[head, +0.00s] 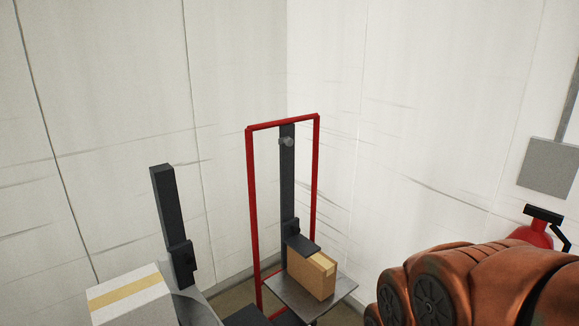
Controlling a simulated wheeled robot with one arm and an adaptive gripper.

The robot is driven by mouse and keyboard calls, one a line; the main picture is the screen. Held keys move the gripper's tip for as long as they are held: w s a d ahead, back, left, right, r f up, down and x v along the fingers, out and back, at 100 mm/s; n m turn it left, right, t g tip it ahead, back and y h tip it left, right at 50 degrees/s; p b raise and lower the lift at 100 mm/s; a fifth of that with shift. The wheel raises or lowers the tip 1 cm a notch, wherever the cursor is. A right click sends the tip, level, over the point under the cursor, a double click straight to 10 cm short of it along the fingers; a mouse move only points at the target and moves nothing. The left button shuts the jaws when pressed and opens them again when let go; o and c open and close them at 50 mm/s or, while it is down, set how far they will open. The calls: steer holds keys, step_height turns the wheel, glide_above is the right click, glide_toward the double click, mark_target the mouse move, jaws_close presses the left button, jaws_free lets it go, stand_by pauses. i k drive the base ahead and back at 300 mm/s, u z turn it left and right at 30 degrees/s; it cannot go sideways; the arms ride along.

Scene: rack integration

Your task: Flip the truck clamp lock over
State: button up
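A red-framed hand truck (317,150) stands upright near the room corner, with a dark central post (288,185). A grey round knob (287,141) sits near the top of the post. A dark clamp (302,244) on the post reaches over the top of a brown cardboard box (312,273), which rests on the truck's grey plate (343,288). I cannot tell which part is the lock or which way it is turned. My copper-coloured arm fills the lower right. My gripper is not in view.
At lower left, a second dark post (163,210) with a dark block (181,264) stands beside a pale box (130,298) with a tan strip. A red extinguisher-like object (534,236) is at the right wall, below a grey panel (549,168). Pale walls close in behind the truck.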

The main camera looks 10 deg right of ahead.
mark_target(288, 142)
steer(key=z, duration=0.05)
steer(key=k, duration=0.5)
steer(key=u, duration=0.8)
steer(key=i, duration=0.85)
steer(key=u, duration=0.3)
